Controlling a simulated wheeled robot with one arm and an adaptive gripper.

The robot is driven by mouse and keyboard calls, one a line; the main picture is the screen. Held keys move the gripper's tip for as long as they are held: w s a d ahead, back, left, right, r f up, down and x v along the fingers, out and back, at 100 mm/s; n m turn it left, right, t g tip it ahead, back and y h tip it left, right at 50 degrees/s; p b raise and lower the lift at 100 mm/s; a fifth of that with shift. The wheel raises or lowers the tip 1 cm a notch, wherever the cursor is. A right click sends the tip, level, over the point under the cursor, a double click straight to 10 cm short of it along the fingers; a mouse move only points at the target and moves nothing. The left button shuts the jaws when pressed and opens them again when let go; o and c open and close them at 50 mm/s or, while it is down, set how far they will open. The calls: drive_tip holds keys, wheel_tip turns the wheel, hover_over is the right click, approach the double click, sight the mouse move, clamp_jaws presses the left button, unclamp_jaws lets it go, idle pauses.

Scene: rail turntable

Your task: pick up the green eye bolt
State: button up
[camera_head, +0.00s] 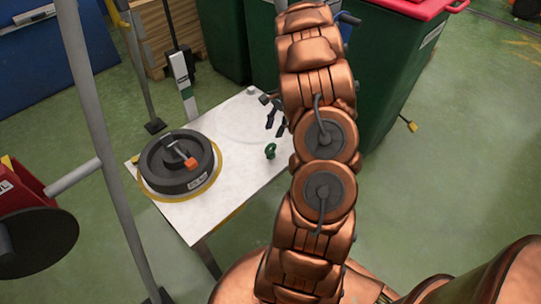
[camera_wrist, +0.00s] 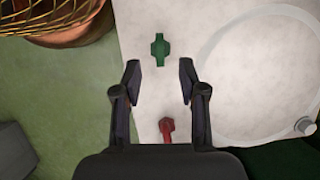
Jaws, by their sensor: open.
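The green eye bolt (camera_head: 270,151) is on the white table, near the edge by my arm. It also shows in the wrist view (camera_wrist: 160,49), ahead of the fingertips and roughly centred between their lines. My gripper (camera_wrist: 160,68) is open and empty, with its two dark fingers apart on either side. In the head view, my gripper (camera_head: 275,122) is beyond the green eye bolt, partly hidden by my arm. The gripper does not touch the bolt.
A small red part (camera_wrist: 166,128) lies between the finger bases in the wrist view. A black round turntable (camera_head: 178,163) with an orange-tipped piece stands at the table's left. A grey knob (camera_wrist: 305,126) sits by a faint ring. Green bins (camera_head: 392,75) stand behind.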

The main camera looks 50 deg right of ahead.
sight(271, 144)
drive_tip(key=shift+f, duration=0.7)
drive_tip(key=shift+x, duration=3.45)
drive_tip(key=shift+d, duration=0.15)
clamp_jaws()
